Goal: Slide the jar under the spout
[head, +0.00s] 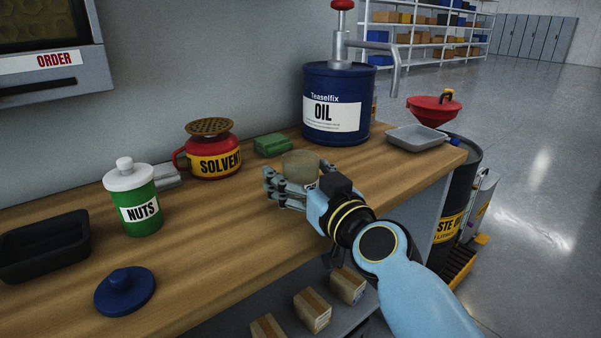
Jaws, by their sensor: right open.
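A small, pale, cloudy jar (301,164) stands on the wooden bench, left of and in front of the blue oil drum (336,135). My right gripper (291,187) is open at the near side of the jar. Its fingers hide the jar's lower part, and I cannot tell whether they touch it. The drum carries a grey pump with a red knob, and its spout (395,82) reaches out to the right and bends down. The jar is apart from the spout, to its left. My left gripper is not in view.
A grey tray (416,137) lies at the bench's right end, below the spout. A green block (273,145), red solvent can (214,162), green nuts jar (140,206), blue lid (125,290) and black tray (43,245) are on the bench. A waste drum (463,165) stands beyond its edge.

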